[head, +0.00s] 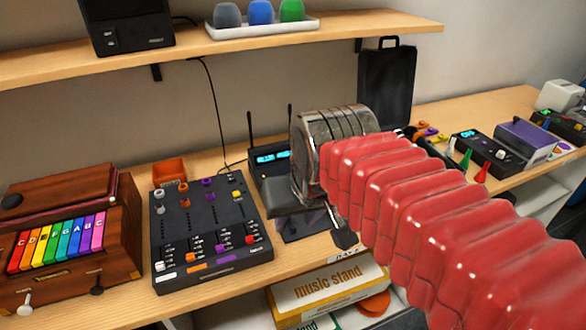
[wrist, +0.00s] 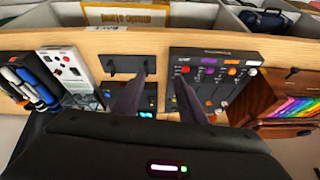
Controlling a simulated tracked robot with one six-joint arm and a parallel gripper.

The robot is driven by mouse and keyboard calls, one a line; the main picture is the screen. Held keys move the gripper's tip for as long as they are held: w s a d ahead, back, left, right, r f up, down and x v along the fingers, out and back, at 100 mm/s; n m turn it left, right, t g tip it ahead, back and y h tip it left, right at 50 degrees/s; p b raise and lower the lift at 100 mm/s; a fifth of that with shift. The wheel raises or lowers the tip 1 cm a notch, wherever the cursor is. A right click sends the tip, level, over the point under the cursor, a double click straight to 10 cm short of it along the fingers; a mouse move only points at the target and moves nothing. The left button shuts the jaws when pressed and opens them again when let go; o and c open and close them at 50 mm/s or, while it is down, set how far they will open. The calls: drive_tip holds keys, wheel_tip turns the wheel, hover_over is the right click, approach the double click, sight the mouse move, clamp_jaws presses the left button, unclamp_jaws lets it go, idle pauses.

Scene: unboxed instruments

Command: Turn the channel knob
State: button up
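A black mixer (head: 207,228) with a row of grey, orange, purple and yellow knobs and coloured faders lies on the wooden bench. In the wrist view the mixer (wrist: 215,80) is right of my fingers. A black receiver (head: 268,160) with two antennas and a blue display stands behind, partly hidden by my wrist. I cannot tell which knob is the channel knob. My gripper (wrist: 158,82) is open and empty, with its fingers apart over the strip between the mixer and a dark plate. In the head view my wrist hides most of the fingers.
A wooden instrument with coloured keys (head: 60,240) stands left of the mixer. An orange box (head: 169,171) is behind it. A shelf (head: 340,38) overhangs the bench. A dark plate with two pegs (wrist: 125,66) and a white device (wrist: 68,70) lie left in the wrist view.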

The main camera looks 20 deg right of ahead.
drive_tip(key=w+d+r+m+g, duration=0.1)
drive_tip(key=w+d+r+m, duration=0.2)
drive_tip(key=w, duration=0.6)
drive_tip(key=w+d+f+m+g, duration=0.1)
drive_tip(key=w+d+m+g, duration=0.1)
drive_tip(key=w, duration=0.8)
drive_tip(key=w+d+f+m+g, duration=0.1)
drive_tip(key=w+d+m, duration=0.3)
drive_tip(key=w, duration=0.6)
drive_tip(key=d+f, duration=0.1)
drive_tip(key=d, duration=0.1)
drive_tip(key=shift+d+g, duration=0.35)
drive_tip(key=shift+g, duration=0.05)
wheel_tip(320, 180, down, 14)
drive_tip(key=shift+r, duration=0.15)
drive_tip(key=shift+c, duration=0.3)
